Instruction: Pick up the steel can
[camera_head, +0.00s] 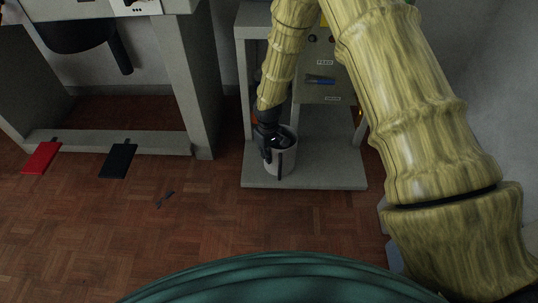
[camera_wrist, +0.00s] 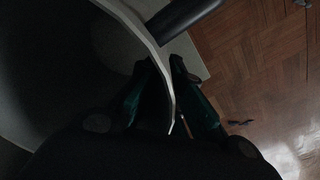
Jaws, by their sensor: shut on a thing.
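The steel can (camera_head: 289,163) is a pale grey, open-topped cylinder with a dark inside. It stands upright on the low grey shelf base, as far as I can tell. My gripper (camera_head: 272,146) is at the can's left rim, reaching down from above. In the wrist view the can's curved pale rim (camera_wrist: 152,40) runs between the fingers of my gripper (camera_wrist: 165,75), one on each side of the wall. The gripper is shut on this wall. The can's bottom is hidden in the wrist view. A dark bar shows against the can's front in the head view.
The grey shelf base (camera_head: 330,178) has bare room right of the can. A drawer cabinet (camera_head: 325,88) stands behind. A grey table frame (camera_head: 190,85) is at left, with a red pedal (camera_head: 42,157) and a black pedal (camera_head: 118,160).

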